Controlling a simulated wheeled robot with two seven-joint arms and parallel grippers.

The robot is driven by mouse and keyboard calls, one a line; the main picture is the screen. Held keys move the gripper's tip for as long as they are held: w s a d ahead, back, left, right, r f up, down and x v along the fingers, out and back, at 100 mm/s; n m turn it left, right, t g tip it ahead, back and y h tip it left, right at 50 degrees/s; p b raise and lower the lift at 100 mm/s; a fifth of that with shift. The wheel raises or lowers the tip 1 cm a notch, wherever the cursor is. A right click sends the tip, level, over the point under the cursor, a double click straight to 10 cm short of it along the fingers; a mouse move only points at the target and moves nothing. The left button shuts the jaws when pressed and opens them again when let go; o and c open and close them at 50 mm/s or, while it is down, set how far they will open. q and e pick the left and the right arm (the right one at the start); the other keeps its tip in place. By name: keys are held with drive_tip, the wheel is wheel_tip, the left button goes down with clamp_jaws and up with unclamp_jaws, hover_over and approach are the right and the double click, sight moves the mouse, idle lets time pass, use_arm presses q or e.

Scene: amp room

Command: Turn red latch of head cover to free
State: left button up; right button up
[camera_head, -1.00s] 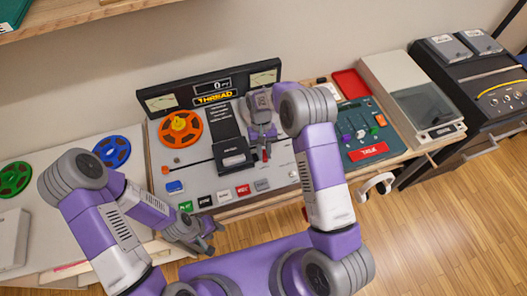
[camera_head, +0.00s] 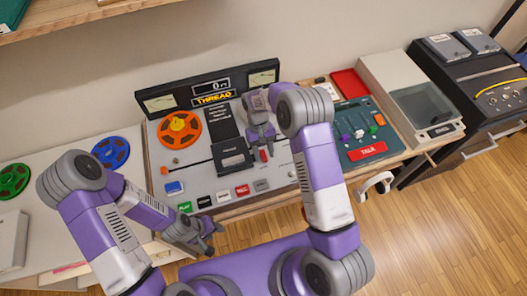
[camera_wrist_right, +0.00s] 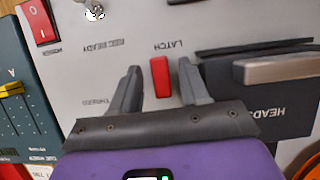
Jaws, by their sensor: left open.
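The red latch (camera_wrist_right: 160,77) is a small upright bar on the grey deck panel, labelled LATCH in the right wrist view. It also shows as a small red spot in the head view (camera_head: 264,155). My right gripper (camera_wrist_right: 160,88) is open, with one finger on each side of the latch and a gap visible on both sides. The dark head cover (camera_head: 233,155) is shut beside the latch; its handle shows in the right wrist view (camera_wrist_right: 280,68). My left gripper (camera_head: 214,238) is open and empty, low in front of the deck's edge.
An orange reel (camera_head: 179,130) sits on the deck's left side. A row of buttons, including a red one (camera_head: 242,190), lines the front. A mixer panel with a red TALK button (camera_head: 367,151) stands right. A red switch (camera_wrist_right: 37,20) is near the latch.

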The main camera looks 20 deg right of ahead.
drive_tip(key=v, duration=0.7)
drive_tip(key=shift+r+p, duration=0.25)
drive_tip(key=shift+p, duration=0.05)
idle(0.5)
